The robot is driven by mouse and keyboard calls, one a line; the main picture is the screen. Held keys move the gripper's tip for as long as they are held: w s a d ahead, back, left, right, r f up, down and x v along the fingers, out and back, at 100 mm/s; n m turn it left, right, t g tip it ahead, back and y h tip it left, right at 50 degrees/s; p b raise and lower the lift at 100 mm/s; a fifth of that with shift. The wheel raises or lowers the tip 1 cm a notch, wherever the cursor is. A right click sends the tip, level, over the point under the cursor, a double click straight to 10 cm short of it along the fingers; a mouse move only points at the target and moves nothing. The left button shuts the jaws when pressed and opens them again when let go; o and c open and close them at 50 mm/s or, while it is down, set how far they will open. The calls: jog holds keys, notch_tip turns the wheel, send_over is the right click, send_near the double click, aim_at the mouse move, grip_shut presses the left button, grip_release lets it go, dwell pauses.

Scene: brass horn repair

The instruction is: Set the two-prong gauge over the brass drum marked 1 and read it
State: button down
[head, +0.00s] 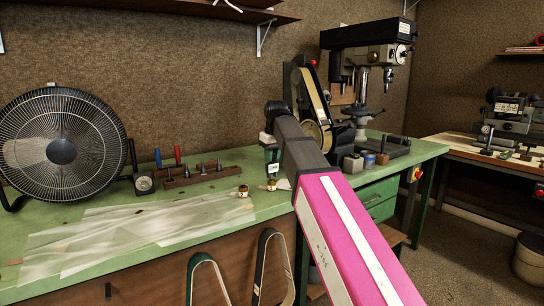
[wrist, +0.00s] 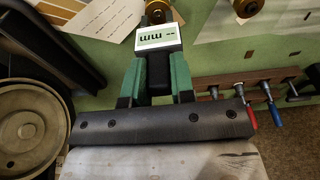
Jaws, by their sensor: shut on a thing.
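My gripper (wrist: 157,85) is shut on the two-prong gauge, a dark body with a white face (wrist: 157,37) that shows dashes and "mm" in the wrist view. In the head view the gauge (head: 273,168) hangs upright below my gripper, over the green bench. One brass drum (wrist: 157,12) lies just beyond the gauge face in the wrist view, partly hidden by it. In the head view this drum (head: 271,184) sits right under the gauge. A second brass drum (head: 243,191) stands to its left. I cannot read any number on either drum. The gauge's prongs are hidden.
A wooden rack of pegs (head: 203,176) stands behind the drums, with a fan (head: 62,150) and a dial (head: 143,183) to the left. A belt sander (head: 312,105) and a drill press (head: 372,60) stand close on the right. Pale sheets (head: 130,230) cover the front left bench.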

jog(key=shift+f, duration=0.75)
dwell(0.7)
jog(key=shift+r, duration=0.1)
dwell(0.5)
jog(key=shift+r, duration=2.4)
